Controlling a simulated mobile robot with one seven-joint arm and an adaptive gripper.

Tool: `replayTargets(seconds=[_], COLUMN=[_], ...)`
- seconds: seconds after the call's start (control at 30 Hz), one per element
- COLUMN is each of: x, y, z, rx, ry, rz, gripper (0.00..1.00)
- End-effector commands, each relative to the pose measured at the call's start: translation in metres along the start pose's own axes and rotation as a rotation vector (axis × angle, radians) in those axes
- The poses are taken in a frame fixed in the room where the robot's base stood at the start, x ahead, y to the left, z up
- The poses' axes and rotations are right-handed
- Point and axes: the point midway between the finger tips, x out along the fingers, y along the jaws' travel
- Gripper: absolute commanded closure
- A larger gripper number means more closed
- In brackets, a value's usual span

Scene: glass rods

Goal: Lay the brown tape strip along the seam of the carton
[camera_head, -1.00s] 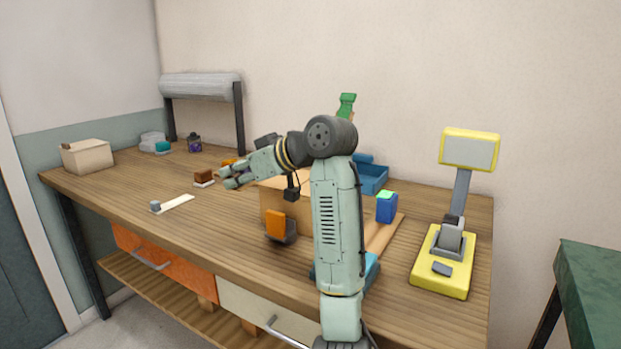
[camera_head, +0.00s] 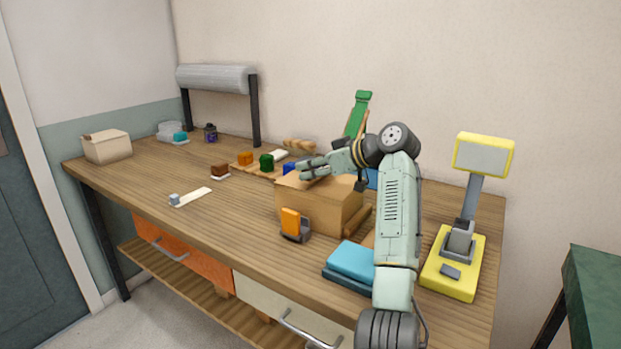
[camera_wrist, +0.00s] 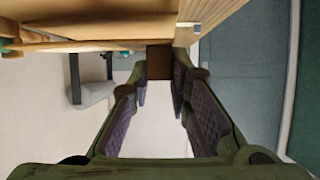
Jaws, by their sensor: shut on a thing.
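The carton (camera_head: 303,206) is a tan cardboard box standing on the bench, right of the middle. My gripper (camera_head: 305,171) is over the back left of the carton's top in the head view, fingers pointing left. In the wrist view my gripper (camera_wrist: 160,88) has a brown piece (camera_wrist: 158,62) between its fingertips, which I take to be the brown tape strip. The head view does not show that piece clearly. I cannot tell whether it touches the carton. The carton's seam cannot be made out.
An orange-and-grey dispenser (camera_head: 292,224) stands before the carton, and a blue box (camera_head: 352,261) to its front right. Coloured blocks, including a green one (camera_head: 266,162), lie behind. A yellow scale (camera_head: 453,262) stands right. The left bench (camera_head: 135,180) is mostly clear.

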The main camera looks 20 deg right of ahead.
Motion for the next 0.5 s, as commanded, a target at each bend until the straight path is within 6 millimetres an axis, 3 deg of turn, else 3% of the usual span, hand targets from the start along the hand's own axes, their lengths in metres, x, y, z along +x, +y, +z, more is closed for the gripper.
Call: replayTargets(seconds=[0.03, 0.13, 0.5], x=[0.0063, 0.0104, 0.0109], y=[0.0002, -0.0002, -0.0006], z=[0.0137, 0.0220, 0.0219], rx=[0.001, 0.000, 0.001], ry=[-0.001, 0.000, 0.001], rz=[0.000, -0.001, -0.001], gripper=[0.94, 0.94, 0.94])
